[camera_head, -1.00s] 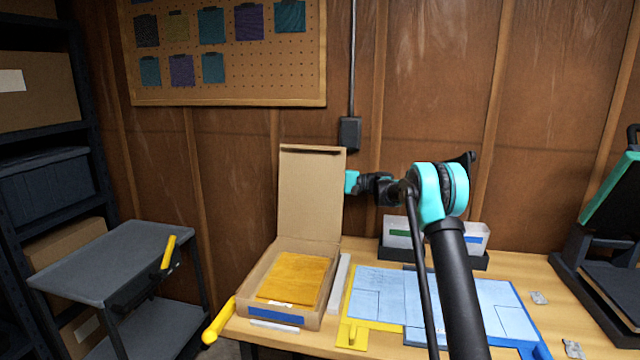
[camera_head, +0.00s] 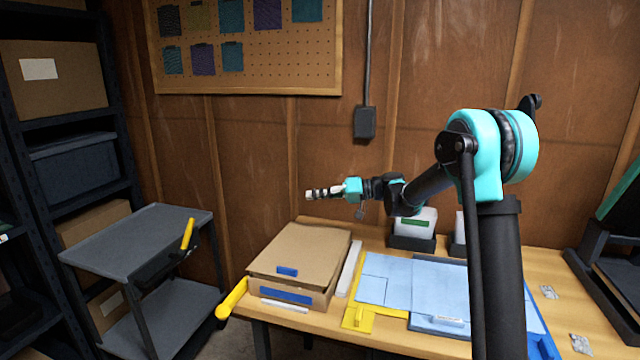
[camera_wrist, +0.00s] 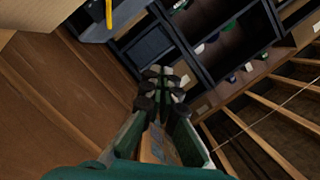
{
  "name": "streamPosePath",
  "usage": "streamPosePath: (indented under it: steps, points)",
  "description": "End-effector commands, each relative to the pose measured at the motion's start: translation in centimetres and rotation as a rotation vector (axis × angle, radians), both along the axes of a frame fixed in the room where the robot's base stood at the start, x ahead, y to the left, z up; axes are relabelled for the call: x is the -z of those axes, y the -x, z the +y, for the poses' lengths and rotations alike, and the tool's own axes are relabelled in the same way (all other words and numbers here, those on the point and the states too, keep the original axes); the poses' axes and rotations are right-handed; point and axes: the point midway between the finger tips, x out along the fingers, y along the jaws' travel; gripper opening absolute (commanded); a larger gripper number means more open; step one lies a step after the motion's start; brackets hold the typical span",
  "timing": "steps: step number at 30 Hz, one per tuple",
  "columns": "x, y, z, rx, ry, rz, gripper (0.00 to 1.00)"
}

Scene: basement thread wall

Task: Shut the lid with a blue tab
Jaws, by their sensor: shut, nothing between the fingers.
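The cardboard box (camera_head: 318,302) sits at the left front of the wooden table. Its brown lid (camera_head: 300,248) lies down over the box top, with the blue tab (camera_head: 287,271) near its front edge. I cannot tell whether a slight gap stays under the lid. A blue label (camera_head: 286,295) is on the box's front wall. My gripper (camera_head: 318,193) is shut and empty, in the air above and behind the box, apart from the lid. In the wrist view its fingers (camera_wrist: 160,85) are together with nothing between them.
A pale strip (camera_head: 349,268) lies beside the box. Light blue sheets (camera_head: 400,285) on a yellow and blue mat lie to the right. White containers (camera_head: 414,224) stand at the back. A yellow handle (camera_head: 231,298) juts out at the table's left corner. A grey cart (camera_head: 135,245) stands further left.

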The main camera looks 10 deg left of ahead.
Motion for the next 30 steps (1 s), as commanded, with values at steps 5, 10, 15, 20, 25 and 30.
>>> streamPosePath:
  steps: [5,10,15,20,25,30]
  points:
    - [2.3,3.0,0.2,0.0,0.013,-0.165,0.0]
    - [5.0,5.4,0.4,-0.001,0.025,-0.327,0.0]
    - [8.0,7.3,0.6,-0.001,0.037,-0.484,0.0]
    - [10.7,8.4,0.6,-0.001,0.048,-0.62,0.0]
    - [13.2,8.9,0.7,0.0,0.057,-0.738,0.0]
    - [15.0,9.0,0.7,0.0,0.059,-0.765,0.0]
